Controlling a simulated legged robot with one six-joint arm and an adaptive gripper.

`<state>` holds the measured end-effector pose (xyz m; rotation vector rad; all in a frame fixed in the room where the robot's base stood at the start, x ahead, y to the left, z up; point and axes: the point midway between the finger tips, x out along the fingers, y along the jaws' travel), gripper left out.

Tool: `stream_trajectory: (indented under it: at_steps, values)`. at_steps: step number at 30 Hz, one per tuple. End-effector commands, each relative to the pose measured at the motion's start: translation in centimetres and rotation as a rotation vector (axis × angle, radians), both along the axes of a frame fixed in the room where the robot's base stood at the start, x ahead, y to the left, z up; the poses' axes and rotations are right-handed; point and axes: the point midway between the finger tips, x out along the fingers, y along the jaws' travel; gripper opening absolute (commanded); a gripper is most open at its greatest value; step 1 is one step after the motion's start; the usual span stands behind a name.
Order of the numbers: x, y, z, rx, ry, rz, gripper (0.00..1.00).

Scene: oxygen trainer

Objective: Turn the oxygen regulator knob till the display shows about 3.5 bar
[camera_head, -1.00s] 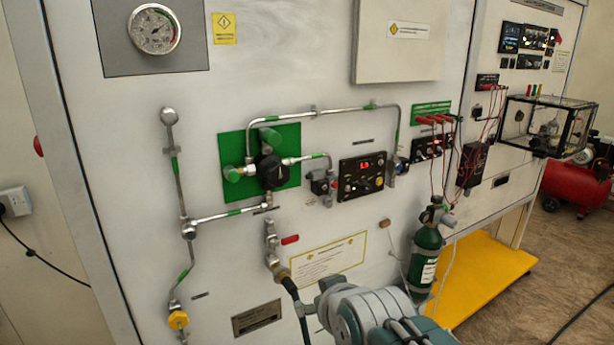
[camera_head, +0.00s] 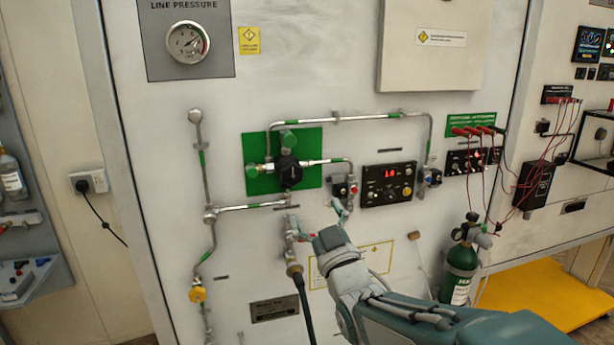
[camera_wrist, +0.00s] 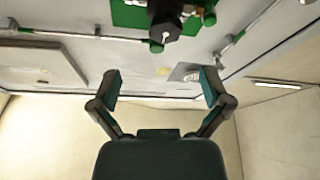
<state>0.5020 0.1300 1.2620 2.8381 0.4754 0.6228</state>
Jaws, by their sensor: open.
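The black regulator knob (camera_head: 289,170) sits on a green plate (camera_head: 312,170) on the white panel. In the wrist view the knob (camera_wrist: 165,28) is at the top centre, beyond the fingertips. The display (camera_head: 390,171) to the right of the knob shows small red digits, perhaps 1.6, too small to read surely. My gripper (camera_head: 320,223) is below and slightly right of the knob in the head view. In the wrist view my gripper (camera_wrist: 160,82) is open, with its two fingers wide apart and nothing between them.
A line pressure gauge (camera_head: 187,42) is at the upper left. Metal pipes (camera_head: 347,118) run around the knob and across the panel. A hose (camera_head: 306,310) hangs below the knob. A green oxygen cylinder (camera_head: 460,265) stands to the right, by a yellow platform (camera_head: 540,290).

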Motion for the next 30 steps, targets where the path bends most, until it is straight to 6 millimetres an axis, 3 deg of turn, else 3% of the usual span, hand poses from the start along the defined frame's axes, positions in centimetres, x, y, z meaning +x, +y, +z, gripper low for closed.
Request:
stream_trajectory:
  at_steps: [15, 28, 29, 30]
  values:
    - [7.5, 1.8, 3.3, 0.01, 0.002, -0.001, 0.98]
    - [8.6, 2.8, 3.8, 0.006, 0.003, -0.001, 0.98]
    - [8.6, 2.7, 3.8, 0.006, 0.003, -0.001, 0.89]
    - [8.6, 2.7, 3.8, 0.007, 0.002, 0.0, 0.71]
